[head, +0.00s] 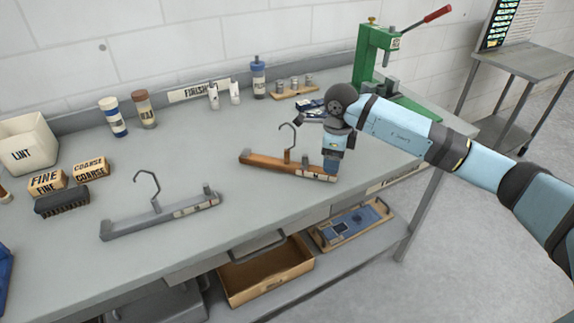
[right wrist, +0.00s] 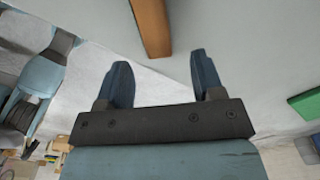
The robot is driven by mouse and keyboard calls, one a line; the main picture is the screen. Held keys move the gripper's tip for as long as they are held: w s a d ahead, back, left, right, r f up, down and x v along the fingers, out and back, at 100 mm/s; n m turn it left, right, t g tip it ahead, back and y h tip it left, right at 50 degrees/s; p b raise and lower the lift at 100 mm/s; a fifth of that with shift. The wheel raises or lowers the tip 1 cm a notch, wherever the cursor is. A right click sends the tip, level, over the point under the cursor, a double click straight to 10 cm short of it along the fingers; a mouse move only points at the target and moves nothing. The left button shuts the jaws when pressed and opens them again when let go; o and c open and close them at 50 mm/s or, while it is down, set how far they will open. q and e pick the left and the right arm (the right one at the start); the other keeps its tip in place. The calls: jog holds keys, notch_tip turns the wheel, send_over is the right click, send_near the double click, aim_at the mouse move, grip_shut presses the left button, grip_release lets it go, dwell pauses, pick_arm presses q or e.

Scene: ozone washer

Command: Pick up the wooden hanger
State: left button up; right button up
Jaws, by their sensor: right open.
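The wooden hanger (head: 268,161), brown with a dark wire hook, stands on the grey workbench (head: 235,215), and a pale label shows near its right end. My right gripper (head: 331,172) points down at the hanger's right end and partly overlaps it in the head view, so contact cannot be told there. In the right wrist view my right gripper (right wrist: 160,66) is open, with nothing between its fingers. The brown end of the hanger (right wrist: 152,27) shows just beyond the fingertips, apart from them. My left gripper is not in view.
A grey hanger (head: 160,217) lies to the left. A green press (head: 374,58) with a red handle stands behind my right arm. FINE and COARSE blocks (head: 92,167), bottles (head: 112,117) and a LINT bin (head: 28,142) are farther left. Bare bench separates the hangers.

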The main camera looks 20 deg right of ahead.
notch_tip(320, 180, down, 5)
jog(key=shift+a+r, duration=0.1)
jog(key=shift+r, duration=0.05)
grip_shut()
jog(key=shift+r, duration=0.1)
